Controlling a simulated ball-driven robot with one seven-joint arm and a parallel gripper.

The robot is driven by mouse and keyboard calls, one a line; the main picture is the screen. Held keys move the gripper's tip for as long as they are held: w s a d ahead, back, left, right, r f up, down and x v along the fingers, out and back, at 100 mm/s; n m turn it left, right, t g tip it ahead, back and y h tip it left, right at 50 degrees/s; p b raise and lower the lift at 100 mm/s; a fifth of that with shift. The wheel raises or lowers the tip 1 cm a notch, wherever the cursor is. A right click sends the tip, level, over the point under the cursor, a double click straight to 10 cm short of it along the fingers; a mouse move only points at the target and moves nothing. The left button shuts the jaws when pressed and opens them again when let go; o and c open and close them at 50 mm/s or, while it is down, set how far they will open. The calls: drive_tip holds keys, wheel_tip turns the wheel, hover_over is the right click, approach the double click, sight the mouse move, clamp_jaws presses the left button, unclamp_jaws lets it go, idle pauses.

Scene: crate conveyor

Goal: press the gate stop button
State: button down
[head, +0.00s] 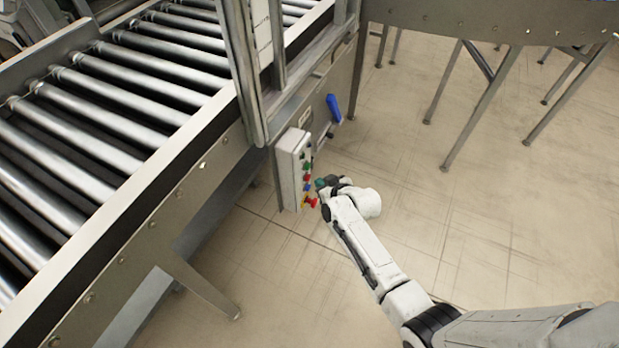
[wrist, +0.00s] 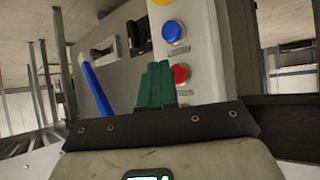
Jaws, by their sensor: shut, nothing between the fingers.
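A pale control box (head: 287,166) with a column of coloured buttons is fixed to the conveyor's side. In the wrist view its face carries a red button (wrist: 180,73) and a blue button (wrist: 173,31), each with a label too small to read, so I cannot tell by label which is gate stop. My gripper (head: 319,184) is shut and empty, close in front of the box. Its green fingertips (wrist: 157,66) show together just left of the red button in the wrist view, overlapping its edge area. I cannot tell whether they touch the box.
A yellow-and-red mushroom button (head: 310,202) sits low on the box. A blue handle (head: 333,107) sticks out beyond the box. The roller conveyor (head: 120,150) and a gate frame (head: 245,70) stand at left. Floor to the right is clear, with another legged conveyor (head: 490,22) behind.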

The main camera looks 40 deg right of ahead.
drive_tip(key=s, duration=0.1)
drive_tip(key=s+d, duration=0.1)
drive_tip(key=s, duration=0.2)
drive_tip(key=shift+s+d, duration=0.3)
drive_tip(key=shift+d, duration=0.05)
drive_tip(key=shift+a, duration=0.1)
idle(0.7)
drive_tip(key=s+a+r+n+g+y+p, duration=0.1)
drive_tip(key=s+a+r+n+g+y, duration=0.2)
drive_tip(key=s+a, duration=0.7)
drive_tip(key=s+a+r+g, duration=0.2)
drive_tip(key=s+r+g, duration=0.1)
drive_tip(key=s+r, duration=0.2)
drive_tip(key=s+a+r+m+g+h, duration=0.1)
drive_tip(key=s+a+r+g, duration=0.1)
drive_tip(key=s+r, duration=0.3)
drive_tip(key=s+g+p, duration=0.1)
drive_tip(key=s, duration=0.3)
drive_tip(key=shift+s+a+r+g, duration=0.15)
drive_tip(key=shift+a+r+g, duration=0.15)
drive_tip(key=shift+a+r, duration=0.1)
drive_tip(key=c, duration=1.8)
unclamp_jaws()
